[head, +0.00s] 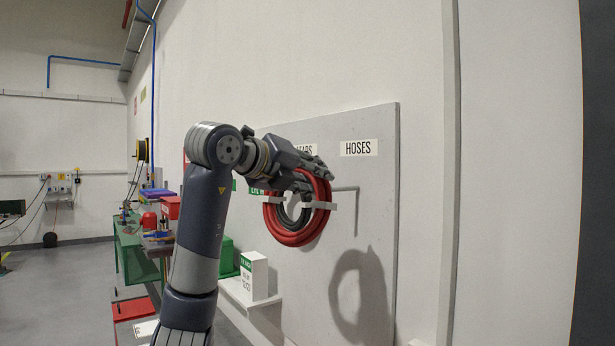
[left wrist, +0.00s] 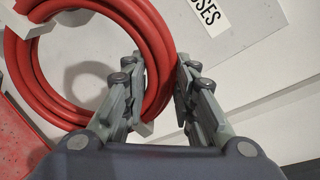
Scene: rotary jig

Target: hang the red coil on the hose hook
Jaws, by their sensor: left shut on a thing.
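The red coil (head: 292,236), a ring of several turns with pale ties, is in front of the grey board and casts a shadow on it. My left gripper (head: 318,176) is shut on the upper right part of the coil. In the left wrist view the coil (left wrist: 152,45) passes between the two fingers of the left gripper (left wrist: 160,85). The hose hook (head: 346,189), a thin grey bent rod, is under the HOSES label (head: 359,148). It appears empty, just right of the coil. The coil looks apart from it. My right gripper is out of view.
A dark coil (head: 291,219) shows through the red ring, under the partly hidden LEADS label. A shelf (head: 240,292) with a white and green box (head: 254,276) is lower left. The board (head: 383,200) is bare right of the hook. A green bench (head: 135,262) stands farther left.

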